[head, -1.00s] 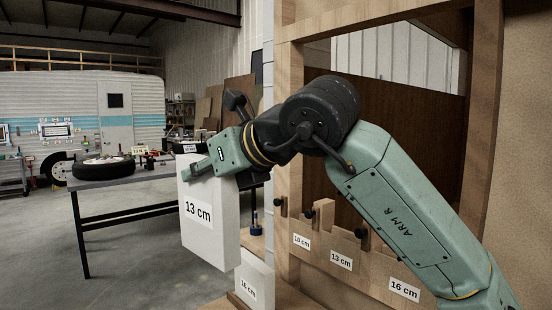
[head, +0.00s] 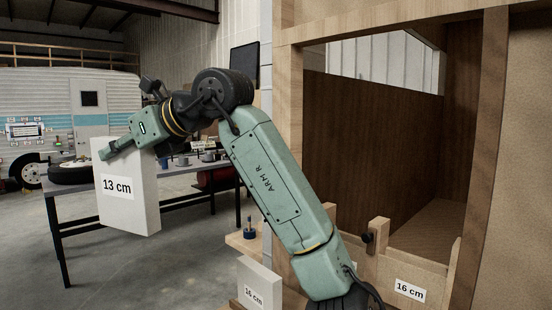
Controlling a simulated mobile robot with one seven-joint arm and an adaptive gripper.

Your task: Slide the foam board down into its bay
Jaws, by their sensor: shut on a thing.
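A white foam board (head: 130,212) labelled "13 cm" hangs upright from my gripper (head: 112,150) at the left of the head view. My gripper is shut on the board's top edge and holds it in the air in front of the dark table. The wooden frame with bays (head: 376,254) stands at the right. A "16 cm" label (head: 410,290) shows on its front. My arm hides the left part of that front, where the other bay labels are.
A second white board (head: 262,286) labelled "16 cm" stands low, left of the frame. A dark knob (head: 369,238) sticks out by the bays. A dark table (head: 180,188) with a wheel (head: 72,172) stands behind. Open floor lies at lower left.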

